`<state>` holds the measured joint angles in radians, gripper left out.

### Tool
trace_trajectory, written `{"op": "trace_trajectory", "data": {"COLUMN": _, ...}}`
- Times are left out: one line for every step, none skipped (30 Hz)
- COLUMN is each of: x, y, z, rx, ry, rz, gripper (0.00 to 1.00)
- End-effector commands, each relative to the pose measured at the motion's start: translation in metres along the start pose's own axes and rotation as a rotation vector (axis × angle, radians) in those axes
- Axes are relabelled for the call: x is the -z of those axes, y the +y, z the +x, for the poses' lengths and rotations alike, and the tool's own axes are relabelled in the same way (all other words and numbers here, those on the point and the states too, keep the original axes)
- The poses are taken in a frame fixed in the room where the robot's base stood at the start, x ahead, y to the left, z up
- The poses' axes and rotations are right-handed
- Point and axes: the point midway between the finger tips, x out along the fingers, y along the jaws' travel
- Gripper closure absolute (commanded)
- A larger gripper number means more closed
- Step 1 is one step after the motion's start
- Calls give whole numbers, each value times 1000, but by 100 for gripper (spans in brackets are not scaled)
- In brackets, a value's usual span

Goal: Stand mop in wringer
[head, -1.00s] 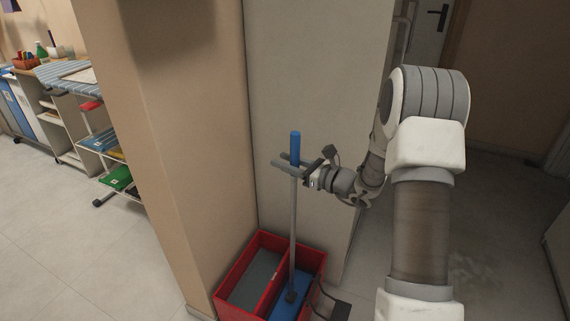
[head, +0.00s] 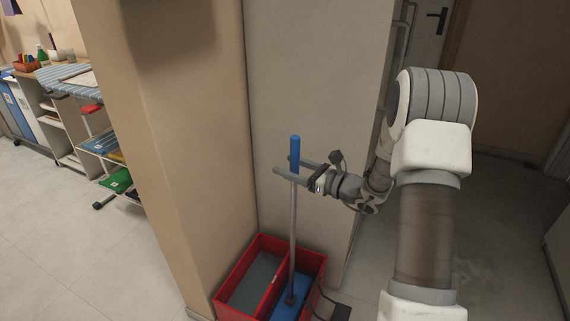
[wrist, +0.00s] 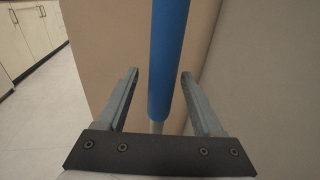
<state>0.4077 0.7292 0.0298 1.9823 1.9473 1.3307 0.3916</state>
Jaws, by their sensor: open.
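The mop stands upright, with a blue grip (head: 295,154) at the top and a grey shaft (head: 293,225) below. Its foot is in the right, blue-floored compartment of the red two-part wringer bucket (head: 263,296). My gripper (head: 283,165) is open, with its fingers on either side of the mop near the lower end of the blue grip. In the wrist view, the blue handle (wrist: 167,60) passes between the two spread fingers, with gaps on both sides. The mop head's contact with the compartment floor is too small to tell.
A beige wall corner (head: 160,150) stands left of the bucket, and a grey wall panel (head: 310,80) is behind it. A dark cable and box (head: 340,312) lie on the floor at the bucket's right. Shelves with folded laundry (head: 105,145) stand far left. The left floor is clear.

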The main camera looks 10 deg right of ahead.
Motion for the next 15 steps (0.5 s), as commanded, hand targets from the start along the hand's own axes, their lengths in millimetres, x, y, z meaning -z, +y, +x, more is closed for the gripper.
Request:
{"op": "trace_trajectory", "data": {"x": -2, "y": -2, "z": -12, "rx": 6, "ry": 1, "rz": 2, "gripper": 32}}
{"op": "trace_trajectory", "data": {"x": -2, "y": -1, "z": -19, "rx": 6, "ry": 1, "rz": 3, "gripper": 32}}
{"op": "trace_trajectory", "data": {"x": -3, "y": -2, "z": -28, "rx": 6, "ry": 1, "rz": 2, "gripper": 32}}
{"op": "trace_trajectory", "data": {"x": -2, "y": -2, "z": -35, "rx": 7, "ry": 1, "rz": 1, "gripper": 32}}
{"op": "trace_trajectory", "data": {"x": -2, "y": -2, "z": -42, "rx": 7, "ry": 2, "rz": 2, "gripper": 32}}
{"op": "trace_trajectory", "data": {"x": -3, "y": -1, "z": -51, "rx": 6, "ry": 0, "rz": 2, "gripper": 32}}
{"op": "trace_trajectory", "data": {"x": -2, "y": -2, "z": -57, "rx": 6, "ry": 1, "rz": 2, "gripper": 32}}
{"op": "trace_trajectory", "data": {"x": -2, "y": -2, "z": -63, "rx": 6, "ry": 1, "rz": 2, "gripper": 32}}
{"op": "trace_trajectory", "data": {"x": -2, "y": -1, "z": -71, "rx": 5, "ry": 0, "rz": 2, "gripper": 32}}
{"op": "trace_trajectory", "data": {"x": -2, "y": -1, "z": -76, "rx": 5, "ry": 0, "rz": 2, "gripper": 32}}
{"op": "trace_trajectory", "data": {"x": -2, "y": -1, "z": -81, "rx": 5, "ry": 0, "rz": 1, "gripper": 32}}
{"op": "trace_trajectory", "data": {"x": -2, "y": -1, "z": -86, "rx": 4, "ry": 0, "rz": 0, "gripper": 32}}
{"op": "trace_trajectory", "data": {"x": -2, "y": -1, "z": -90, "rx": 4, "ry": 0, "rz": 0, "gripper": 32}}
{"op": "trace_trajectory", "data": {"x": -1, "y": -1, "z": -94, "rx": 4, "ry": 0, "rz": 0, "gripper": 32}}
{"op": "trace_trajectory", "data": {"x": -1, "y": -1, "z": -97, "rx": 3, "ry": 0, "rz": 0, "gripper": 32}}
